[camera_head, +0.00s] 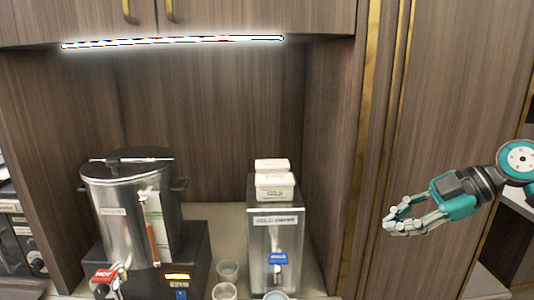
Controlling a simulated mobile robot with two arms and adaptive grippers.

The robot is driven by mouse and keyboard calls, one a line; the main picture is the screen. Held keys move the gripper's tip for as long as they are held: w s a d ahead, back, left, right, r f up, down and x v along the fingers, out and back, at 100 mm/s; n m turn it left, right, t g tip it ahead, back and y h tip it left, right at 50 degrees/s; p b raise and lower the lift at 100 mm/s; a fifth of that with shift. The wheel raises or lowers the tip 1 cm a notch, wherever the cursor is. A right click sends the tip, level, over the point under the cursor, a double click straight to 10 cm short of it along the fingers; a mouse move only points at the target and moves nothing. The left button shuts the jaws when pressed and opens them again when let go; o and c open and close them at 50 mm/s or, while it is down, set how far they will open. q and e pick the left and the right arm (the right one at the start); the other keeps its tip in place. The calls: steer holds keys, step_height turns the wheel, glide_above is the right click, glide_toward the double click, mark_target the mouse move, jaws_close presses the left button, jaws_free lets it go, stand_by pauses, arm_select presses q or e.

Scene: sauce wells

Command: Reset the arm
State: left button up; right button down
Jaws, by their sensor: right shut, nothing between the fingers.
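My right gripper (392,226) is at the right of the head view, in front of the wood panel. Its arm comes in from the right edge. It is shut and holds nothing. It is well apart from the steel dispenser and the counter things to its left. My left gripper is not in view.
A steel urn (118,222) with a dark lid stands at the left on a black base. A lit strip (170,41) hangs below the upper cabinet.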

steer(key=a+r+t+y, duration=0.1)
steer(key=a+t+y, duration=0.3)
steer(key=a+y, duration=0.95)
steer(key=s+d+f+m+t+h, duration=0.1)
steer(key=d+f+m+t+h, duration=0.3)
steer(key=f+m+h, duration=0.7)
steer(key=s+d+f+m+t+h, duration=0.1)
steer(key=d+f+m+t+h, duration=0.3)
steer(key=f+m+h, duration=0.6)
steer(key=s+d+f+n+g+h, duration=0.1)
steer(key=s+f+g, duration=0.5)
steer(key=s+f, duration=0.45)
steer(key=s+d+f+n+g+h, duration=0.1)
steer(key=s+f+g, duration=0.55)
steer(key=s, duration=0.65)
step_height(320, 180, down, 25)
steer(key=s, duration=0.2)
steer(key=s+d+f+g, duration=0.1)
steer(key=s+d+f, duration=0.1)
steer(key=s+f, duration=1.5)
steer(key=shift+d+f+n, duration=0.2)
steer(key=shift+f+n, duration=0.2)
steer(key=shift+f, duration=0.35)
